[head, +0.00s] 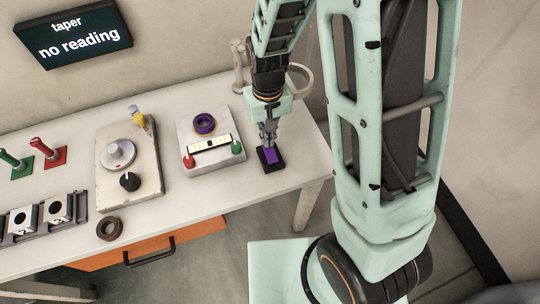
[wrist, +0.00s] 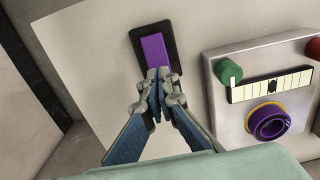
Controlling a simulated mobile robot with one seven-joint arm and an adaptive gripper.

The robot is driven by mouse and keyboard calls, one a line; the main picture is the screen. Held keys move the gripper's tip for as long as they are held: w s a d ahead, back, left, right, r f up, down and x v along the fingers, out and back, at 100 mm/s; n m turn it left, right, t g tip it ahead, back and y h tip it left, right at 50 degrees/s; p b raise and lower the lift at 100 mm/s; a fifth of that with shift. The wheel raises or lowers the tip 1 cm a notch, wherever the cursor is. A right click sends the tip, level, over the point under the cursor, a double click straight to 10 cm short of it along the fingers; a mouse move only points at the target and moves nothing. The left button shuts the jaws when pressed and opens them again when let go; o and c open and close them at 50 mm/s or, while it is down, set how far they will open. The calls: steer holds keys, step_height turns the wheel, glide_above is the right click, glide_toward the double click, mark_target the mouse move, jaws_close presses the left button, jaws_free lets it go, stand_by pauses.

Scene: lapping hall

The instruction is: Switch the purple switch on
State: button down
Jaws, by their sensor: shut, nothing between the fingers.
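The purple switch (head: 270,155) is a purple rocker in a black base, near the right end of the white table. It also shows in the wrist view, where the purple rocker (wrist: 153,50) sits in its black frame. My gripper (head: 268,140) points down at it, fingers shut and empty. In the wrist view the fingertips (wrist: 158,74) overlap the near end of the rocker. I cannot tell whether they touch it. The part of the switch behind the fingertips is hidden.
Left of the switch stands a white device (head: 232,158) with a purple ring (head: 204,123) and red and green knobs. Further left are a plate with a black dial (head: 130,181) and a loose brown ring (head: 109,228). A wall screen (head: 73,38) reads "taper no reading".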

steer(key=shift+f+b, duration=0.95)
steer(key=shift+f, duration=0.25)
stand_by(0.8)
steer(key=shift+r, duration=0.1)
steer(key=shift+r+p, duration=2.75)
steer(key=shift+r, duration=0.75)
